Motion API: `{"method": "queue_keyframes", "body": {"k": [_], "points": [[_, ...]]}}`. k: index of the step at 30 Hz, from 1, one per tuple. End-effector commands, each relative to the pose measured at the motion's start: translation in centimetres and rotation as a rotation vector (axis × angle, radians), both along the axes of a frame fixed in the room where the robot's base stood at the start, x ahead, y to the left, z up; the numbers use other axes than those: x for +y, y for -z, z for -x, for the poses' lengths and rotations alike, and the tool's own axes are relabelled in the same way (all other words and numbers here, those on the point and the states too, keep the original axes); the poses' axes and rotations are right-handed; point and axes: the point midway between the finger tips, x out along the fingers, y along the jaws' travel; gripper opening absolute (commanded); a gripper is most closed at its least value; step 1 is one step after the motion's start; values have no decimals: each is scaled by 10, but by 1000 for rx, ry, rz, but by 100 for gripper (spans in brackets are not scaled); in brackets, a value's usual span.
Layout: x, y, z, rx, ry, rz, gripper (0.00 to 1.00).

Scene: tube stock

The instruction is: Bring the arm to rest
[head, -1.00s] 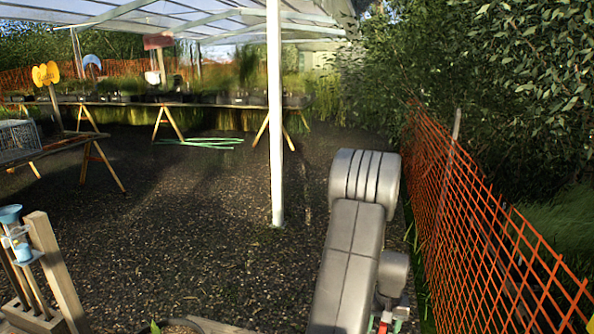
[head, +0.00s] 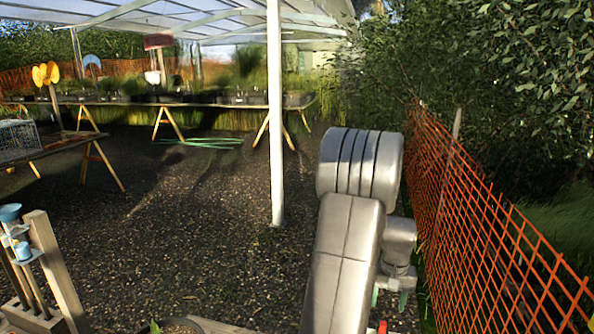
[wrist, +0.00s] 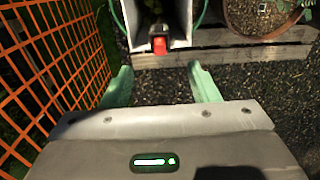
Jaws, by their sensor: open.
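My gripper (wrist: 162,85) shows in the wrist view with its two pale green fingers apart and nothing between them. Gravel and a wooden plank lie below and beyond the fingers. In the head view my arm rises at the right of centre, bent at its top. There my gripper (head: 390,299) is partly hidden behind my arm, with only bits of the green fingers showing.
An orange mesh fence (head: 480,215) runs close along the right, also in the wrist view (wrist: 50,60). A white post (head: 275,120) stands left of my arm. A white container with a red part (wrist: 159,45) and a round pot (wrist: 262,18) sit by the plank (wrist: 235,57).

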Motion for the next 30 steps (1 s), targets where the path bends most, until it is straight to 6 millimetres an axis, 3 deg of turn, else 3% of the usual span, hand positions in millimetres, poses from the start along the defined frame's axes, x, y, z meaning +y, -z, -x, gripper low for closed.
{"method": "queue_keyframes", "body": {"k": [5, 26, 27, 30], "points": [[0, -38, -1, -5, 0, 2, 55], [1, 107, 1, 5, 0, -2, 55], [0, 92, 0, -1, 0, 0, 55], [0, 77, 0, -2, 0, 1, 55]]}}
